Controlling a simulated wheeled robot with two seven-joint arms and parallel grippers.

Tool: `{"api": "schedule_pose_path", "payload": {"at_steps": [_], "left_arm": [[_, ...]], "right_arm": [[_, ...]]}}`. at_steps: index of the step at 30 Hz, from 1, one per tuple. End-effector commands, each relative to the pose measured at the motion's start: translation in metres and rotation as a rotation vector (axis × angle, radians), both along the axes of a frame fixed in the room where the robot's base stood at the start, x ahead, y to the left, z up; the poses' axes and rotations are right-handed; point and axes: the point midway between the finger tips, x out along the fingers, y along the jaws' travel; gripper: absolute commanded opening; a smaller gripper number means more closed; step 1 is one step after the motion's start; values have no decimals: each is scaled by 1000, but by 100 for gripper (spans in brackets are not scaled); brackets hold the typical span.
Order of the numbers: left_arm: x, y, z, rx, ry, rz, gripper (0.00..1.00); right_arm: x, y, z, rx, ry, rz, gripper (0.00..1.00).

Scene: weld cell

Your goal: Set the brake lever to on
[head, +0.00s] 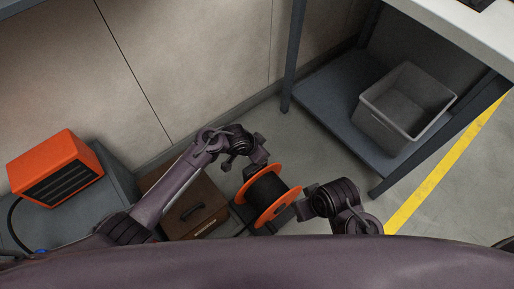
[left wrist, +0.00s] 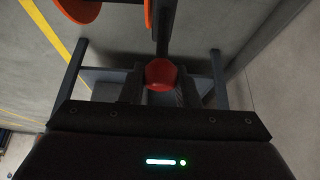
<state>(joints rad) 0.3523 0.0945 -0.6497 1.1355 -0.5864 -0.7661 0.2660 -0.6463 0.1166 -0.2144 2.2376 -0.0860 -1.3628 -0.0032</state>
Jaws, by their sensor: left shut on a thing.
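A cable reel with orange flanges (head: 283,208) and a dark wound drum (head: 267,188) stands on the floor in the head view. Part of its orange flange (left wrist: 80,10) shows at the top of the left wrist view. The brake lever is a dark bar (left wrist: 164,35) with a red knob (left wrist: 160,74) at its end. My left gripper (head: 262,159) is at the reel's upper left side. In the left wrist view its fingers (left wrist: 160,88) are shut on the red knob. The lever is hidden in the head view. My right gripper (head: 303,208) is right of the reel; its fingers are unclear.
A brown case (head: 185,205) lies left of the reel, near an orange heater-like box (head: 55,168) on a grey cabinet (head: 95,205). A grey bin (head: 405,100) stands on the workbench's lower shelf (head: 325,85). Bare floor with a yellow line (head: 440,165) lies at right.

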Motion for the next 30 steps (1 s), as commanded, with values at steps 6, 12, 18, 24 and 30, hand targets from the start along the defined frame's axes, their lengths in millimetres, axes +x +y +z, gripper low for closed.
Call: {"api": "schedule_pose_path", "payload": {"at_steps": [6,12,18,24,30], "left_arm": [[6,-8,-3,66,49,0,0],[9,-13,-6,63,47,0,0],[10,-14,-7,62,46,0,0],[10,-14,-8,62,46,0,0],[9,-14,-8,61,46,0,34]], "right_arm": [[-3,-7,3,-18,35,-13,20],[-4,-8,3,-21,42,-15,20],[-4,-8,3,-22,44,-16,20],[-4,-8,2,-22,44,-16,20],[-4,-8,2,-22,44,-16,20]]}}
